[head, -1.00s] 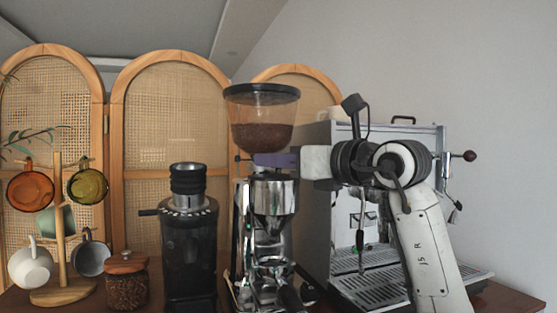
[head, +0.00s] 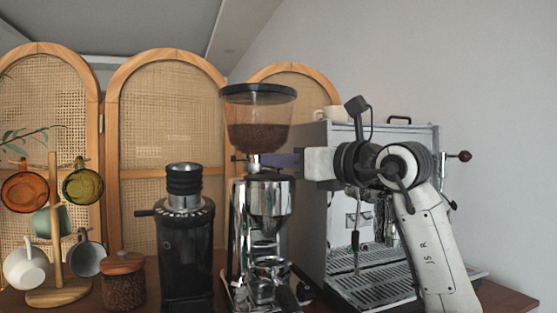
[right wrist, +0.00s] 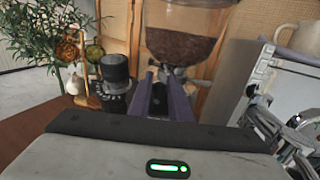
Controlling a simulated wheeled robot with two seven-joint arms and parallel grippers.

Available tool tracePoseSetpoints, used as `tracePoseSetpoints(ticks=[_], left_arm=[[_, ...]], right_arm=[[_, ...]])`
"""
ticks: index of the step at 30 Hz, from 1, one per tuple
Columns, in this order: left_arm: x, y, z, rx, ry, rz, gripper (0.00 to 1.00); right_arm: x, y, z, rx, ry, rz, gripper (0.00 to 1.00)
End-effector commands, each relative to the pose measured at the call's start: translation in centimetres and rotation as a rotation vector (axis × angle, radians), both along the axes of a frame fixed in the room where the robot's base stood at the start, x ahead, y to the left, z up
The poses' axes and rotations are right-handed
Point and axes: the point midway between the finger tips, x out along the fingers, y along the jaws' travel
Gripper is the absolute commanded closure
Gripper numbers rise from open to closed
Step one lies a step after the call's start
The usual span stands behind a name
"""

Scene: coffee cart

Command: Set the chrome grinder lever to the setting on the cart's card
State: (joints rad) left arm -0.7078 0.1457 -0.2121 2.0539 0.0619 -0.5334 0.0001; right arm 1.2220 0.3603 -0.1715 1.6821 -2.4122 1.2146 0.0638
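The chrome grinder (head: 262,210) stands mid-cart under a clear hopper of beans (head: 258,125). A short dark stub, possibly its lever (head: 237,158), sticks out left of the neck below the hopper. My right gripper (head: 265,160) reaches in from the right, its purple fingers level with that neck. In the right wrist view its two fingers (right wrist: 158,78) point toward the grinder below the hopper (right wrist: 185,35), with a gap between them. Whether they touch the lever is hidden. The setting card is not visible. My left gripper is not in view.
A black grinder (head: 187,250) with its own side handle stands left of the chrome one. A bean jar (head: 124,282) and a mug tree (head: 57,293) are farther left. The espresso machine (head: 345,225) stands right, behind my right arm. A folding screen (head: 165,110) closes the back.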

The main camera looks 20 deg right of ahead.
Motion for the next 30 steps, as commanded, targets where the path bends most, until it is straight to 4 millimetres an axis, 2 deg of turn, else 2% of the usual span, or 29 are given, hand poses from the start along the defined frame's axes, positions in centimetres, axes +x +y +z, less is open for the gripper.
tracePoseSetpoints(ticks=[1,2,10,14,24,30], left_arm=[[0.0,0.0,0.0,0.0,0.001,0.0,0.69],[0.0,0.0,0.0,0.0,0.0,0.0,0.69],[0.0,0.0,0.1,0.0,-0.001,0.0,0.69],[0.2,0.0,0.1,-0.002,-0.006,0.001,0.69],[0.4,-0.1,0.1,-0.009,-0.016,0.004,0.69],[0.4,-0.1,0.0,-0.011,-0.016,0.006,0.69]], right_arm=[[0.0,0.0,0.0,0.0,0.0,0.0,0.73],[0.0,0.0,0.0,0.0,0.0,0.0,0.68],[-0.1,0.0,0.0,0.0,0.0,0.002,0.68],[-0.8,-0.4,0.0,0.0,-0.001,0.0,0.68],[-6.5,-3.1,-0.1,-0.003,-0.001,-0.003,0.68],[-8.8,-4.0,-0.1,-0.001,0.0,-0.001,0.68]])
